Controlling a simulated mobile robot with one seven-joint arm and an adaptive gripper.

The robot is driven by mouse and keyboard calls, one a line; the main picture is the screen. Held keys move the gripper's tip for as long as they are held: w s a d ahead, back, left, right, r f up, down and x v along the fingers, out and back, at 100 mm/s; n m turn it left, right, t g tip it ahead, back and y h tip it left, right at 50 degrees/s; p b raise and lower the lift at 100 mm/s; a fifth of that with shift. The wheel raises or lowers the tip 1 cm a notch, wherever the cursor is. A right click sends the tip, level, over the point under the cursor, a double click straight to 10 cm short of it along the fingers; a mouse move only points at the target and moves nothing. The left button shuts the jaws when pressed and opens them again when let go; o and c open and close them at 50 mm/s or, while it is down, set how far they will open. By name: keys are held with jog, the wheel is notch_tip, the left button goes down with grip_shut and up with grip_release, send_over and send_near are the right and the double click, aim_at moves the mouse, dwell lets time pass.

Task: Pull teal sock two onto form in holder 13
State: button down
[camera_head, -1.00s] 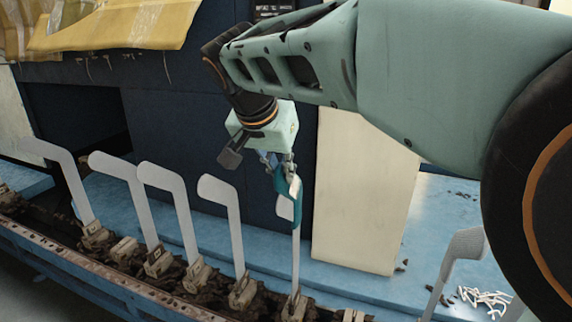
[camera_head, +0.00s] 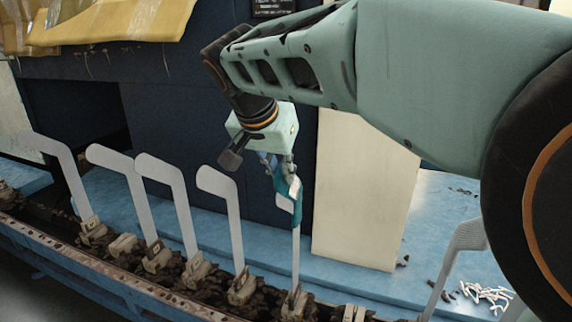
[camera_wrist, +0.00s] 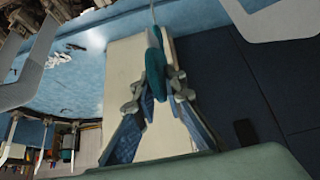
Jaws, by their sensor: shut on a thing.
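My gripper (camera_head: 280,172) is shut on the teal sock (camera_head: 297,210) just below my wrist. The sock hangs at the upper end of a white form (camera_head: 296,255), whose bent toe partly shows beside the teal cloth. The form stands upright in its holder (camera_head: 295,304). In the wrist view the teal sock (camera_wrist: 155,75) lies between the fingertips, with the thin form edge leading away above it. How far the sock encloses the form is hard to tell. The holder's number cannot be read.
Several bare white forms (camera_head: 220,205) stand in a row to the left in brown holders on a blue-edged rail. A cream panel (camera_head: 365,200) stands close behind my gripper. Another grey form (camera_head: 455,250) stands at the right, near white scraps (camera_head: 488,295) on the blue surface.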

aim_at(282, 186)
jog(key=shift+f+b, duration=1.55)
jog(key=shift+f, duration=0.3)
jog(key=c, duration=1.9)
grip_release()
jog(key=shift+r, duration=0.15)
notch_tip(282, 186, up, 10)
jog(key=shift+f, duration=0.2)
jog(key=shift+r, duration=0.15)
